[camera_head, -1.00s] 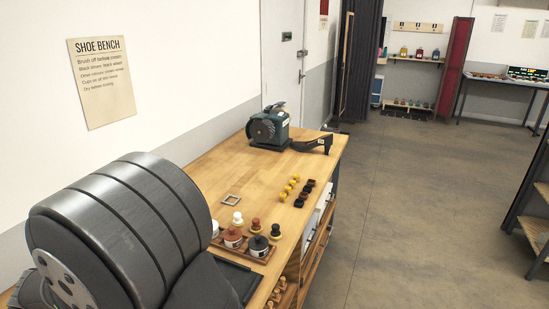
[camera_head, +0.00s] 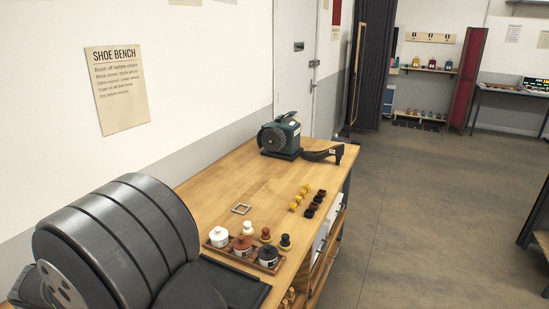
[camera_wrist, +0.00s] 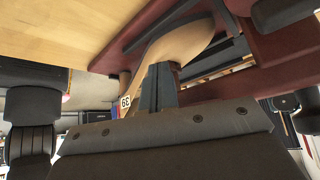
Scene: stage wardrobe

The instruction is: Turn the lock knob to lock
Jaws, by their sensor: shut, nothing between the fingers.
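A white door (camera_head: 301,95) stands at the back beyond the bench in the head view. It carries dark fittings: a plate (camera_head: 299,46), and a small lock-like fitting (camera_head: 314,63) with a handle below it. They are too small to tell which is the lock knob or how it is turned. My gripper (camera_wrist: 160,68) shows only in the wrist view, its two grey fingers together and empty. Behind them is a pale wooden shoe-shaped piece (camera_wrist: 187,42) with a number tag. No lock knob is visible in the wrist view.
A wooden bench (camera_head: 215,170) runs along the left wall. Floor (camera_head: 420,210) to the right is open. My grey arm fills the lower left.

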